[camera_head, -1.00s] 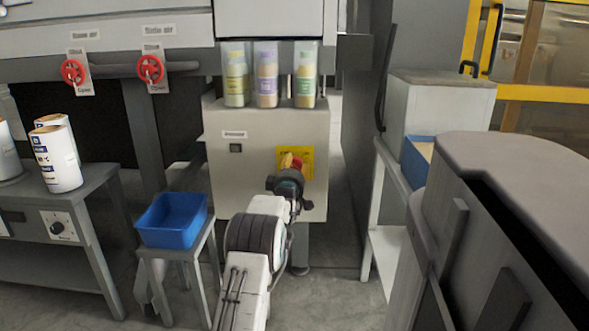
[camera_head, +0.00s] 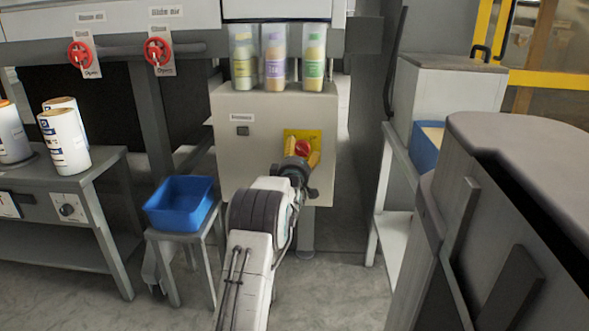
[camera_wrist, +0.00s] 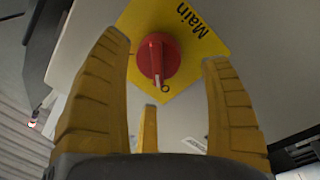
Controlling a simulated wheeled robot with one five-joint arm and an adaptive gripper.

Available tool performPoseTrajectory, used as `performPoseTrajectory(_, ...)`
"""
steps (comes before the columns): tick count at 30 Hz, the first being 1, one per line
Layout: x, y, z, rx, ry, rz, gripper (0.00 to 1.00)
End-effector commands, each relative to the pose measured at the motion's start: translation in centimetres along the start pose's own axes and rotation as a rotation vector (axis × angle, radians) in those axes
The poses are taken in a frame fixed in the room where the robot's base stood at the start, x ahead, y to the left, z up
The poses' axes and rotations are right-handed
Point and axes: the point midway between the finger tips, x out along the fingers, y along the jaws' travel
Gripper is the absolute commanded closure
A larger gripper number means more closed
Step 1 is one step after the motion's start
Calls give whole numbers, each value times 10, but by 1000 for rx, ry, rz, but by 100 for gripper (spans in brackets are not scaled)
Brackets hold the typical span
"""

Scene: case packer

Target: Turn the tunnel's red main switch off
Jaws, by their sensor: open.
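The red main switch (camera_wrist: 158,60) is a round knob with a raised rib, on a yellow plate (camera_wrist: 205,45) marked "Main". The rib's lower end in the wrist view lies close to an "O" mark. In the head view the red knob (camera_head: 303,147) and yellow plate (camera_head: 290,132) are on the front of a pale grey cabinet (camera_head: 262,165). My gripper (camera_wrist: 165,50) is open, its yellow fingers standing left and right of the knob with gaps on both sides. A third finger shows below the knob. In the head view my gripper (camera_head: 302,153) is in front of the plate.
Red valve handles (camera_head: 80,54) are at upper left. A large grey-topped machine (camera_head: 530,150) stands close on the right. Bare floor shows around the stool.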

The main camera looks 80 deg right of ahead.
Motion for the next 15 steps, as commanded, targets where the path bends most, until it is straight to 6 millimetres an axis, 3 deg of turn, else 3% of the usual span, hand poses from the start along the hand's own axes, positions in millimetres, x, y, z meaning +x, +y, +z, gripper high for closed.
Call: performPoseTrajectory(15, -64, 0, -2, 0, 2, 0, 28)
